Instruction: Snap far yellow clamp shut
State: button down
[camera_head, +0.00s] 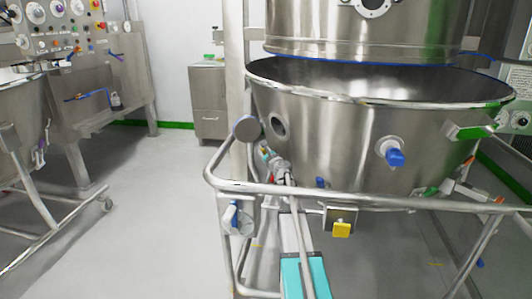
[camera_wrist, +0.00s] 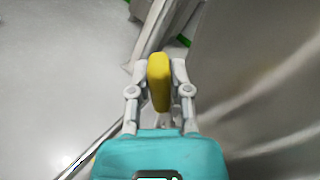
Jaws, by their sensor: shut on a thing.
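The far yellow clamp (camera_wrist: 158,80) stands upright between my gripper's fingers in the wrist view. My gripper (camera_wrist: 160,78) is shut on it, with one finger on each side. In the head view my gripper (camera_head: 273,162) is at the left side of the steel bowl (camera_head: 330,145), below a round window. Only a small bit of the held clamp shows there, and whether it is latched cannot be told. Another yellow clamp (camera_head: 342,230) hangs at the front of the bowl's frame, apart from my gripper.
A tubular steel rail (camera_head: 380,201) runs around the bowl, and my arm rises beside it. A blue-capped port (camera_head: 394,157) juts from the bowl's front. A steel trolley (camera_head: 40,215) stands at left. Open grey floor (camera_head: 150,220) lies between them.

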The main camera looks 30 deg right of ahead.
jog(key=c, duration=0.6)
grip_release()
jog(key=shift+s+r, duration=0.1)
jog(key=shift+o, duration=0.2)
jog(key=shift+s, duration=0.1)
jog(key=s+a, duration=0.2)
jog(key=s, duration=0.9)
jog(key=shift+s+a, duration=0.15)
jog(key=shift+s, duration=0.15)
